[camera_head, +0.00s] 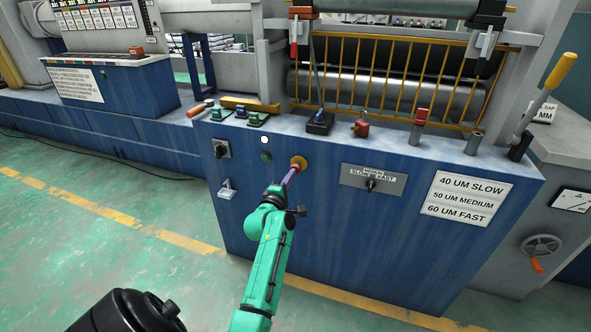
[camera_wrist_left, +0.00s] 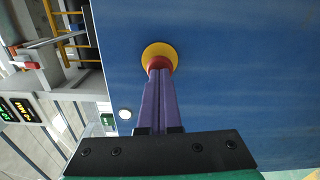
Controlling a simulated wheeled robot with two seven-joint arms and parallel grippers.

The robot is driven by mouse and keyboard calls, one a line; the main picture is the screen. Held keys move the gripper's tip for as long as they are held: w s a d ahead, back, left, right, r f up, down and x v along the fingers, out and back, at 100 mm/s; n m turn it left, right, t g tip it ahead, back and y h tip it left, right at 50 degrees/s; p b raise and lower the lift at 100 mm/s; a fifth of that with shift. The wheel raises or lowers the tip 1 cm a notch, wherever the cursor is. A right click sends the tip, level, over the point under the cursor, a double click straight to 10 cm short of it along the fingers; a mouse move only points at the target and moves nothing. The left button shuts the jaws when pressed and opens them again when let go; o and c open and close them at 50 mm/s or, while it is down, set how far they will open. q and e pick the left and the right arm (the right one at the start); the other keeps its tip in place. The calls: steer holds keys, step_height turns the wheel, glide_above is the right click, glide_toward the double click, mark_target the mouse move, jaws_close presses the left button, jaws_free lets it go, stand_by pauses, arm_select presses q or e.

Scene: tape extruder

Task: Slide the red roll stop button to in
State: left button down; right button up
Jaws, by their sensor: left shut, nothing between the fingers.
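The red roll stop button (camera_wrist_left: 159,61) sits in a round yellow ring (camera_wrist_left: 160,48) on the blue front panel. The yellow ring also shows in the head view (camera_head: 299,161). My left gripper (camera_head: 292,176) is shut and empty, its purple fingers together and pointing at the button. In the left wrist view the fingertips (camera_wrist_left: 158,72) overlap the near edge of the red button. They are touching it or very close; I cannot tell which. The fingers hide part of the button. My right gripper is not in view.
A white round light (camera_head: 264,140), a green button (camera_head: 265,157) and a rotary switch (camera_head: 221,148) are left of the button. A speed selector plate (camera_head: 373,180) is to the right. Several levers line the machine's top edge.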

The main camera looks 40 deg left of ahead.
arm_select(q)
steer(key=shift+w+a, duration=0.15)
steer(key=shift+w, duration=0.3)
stand_by(0.3)
steer(key=p+v, duration=0.2)
steer(key=v, duration=0.3)
steer(key=shift+f, duration=0.1)
stand_by(0.5)
